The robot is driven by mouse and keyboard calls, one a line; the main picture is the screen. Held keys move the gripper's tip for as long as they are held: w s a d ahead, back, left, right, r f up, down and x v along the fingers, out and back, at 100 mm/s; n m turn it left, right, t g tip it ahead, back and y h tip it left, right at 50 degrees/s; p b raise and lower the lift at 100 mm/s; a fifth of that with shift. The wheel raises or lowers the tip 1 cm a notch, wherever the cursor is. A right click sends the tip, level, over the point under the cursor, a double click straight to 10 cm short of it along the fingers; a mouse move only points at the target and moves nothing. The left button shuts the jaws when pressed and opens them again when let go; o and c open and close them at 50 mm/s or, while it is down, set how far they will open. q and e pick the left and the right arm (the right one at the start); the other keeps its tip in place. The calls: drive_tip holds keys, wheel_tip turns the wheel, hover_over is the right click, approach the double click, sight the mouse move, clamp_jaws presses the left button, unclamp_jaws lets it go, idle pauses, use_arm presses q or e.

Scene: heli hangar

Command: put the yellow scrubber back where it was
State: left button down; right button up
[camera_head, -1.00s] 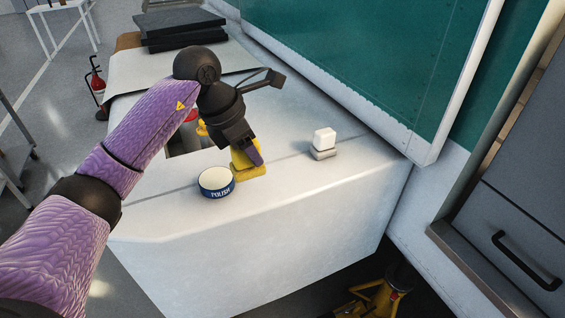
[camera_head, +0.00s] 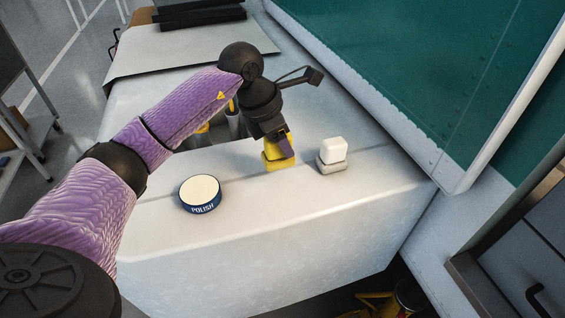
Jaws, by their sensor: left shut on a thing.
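The yellow scrubber (camera_head: 279,162) is in the head view, on or just above the white surface; I cannot tell whether it touches. My left gripper (camera_head: 283,146) points down and is shut on its upper part, hiding some of it. My right gripper is not in view.
The white surface (camera_head: 240,215) is clear in front and ends at a rounded front edge. A green panel (camera_head: 400,75) with a white frame rises at the right. An opening holding yellow-handled items (camera_head: 203,135) lies behind my left arm. Dark flat pieces (camera_head: 200,15) lie at the back.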

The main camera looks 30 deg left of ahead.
sight(283, 159)
use_arm(q)
wheel_tip(283, 159, down, 5)
drive_tip(key=shift+r, duration=0.2)
drive_tip(key=shift+f, duration=0.2)
drive_tip(key=shift+c, duration=1)
unclamp_jaws()
drive_tip(key=shift+r, duration=0.1)
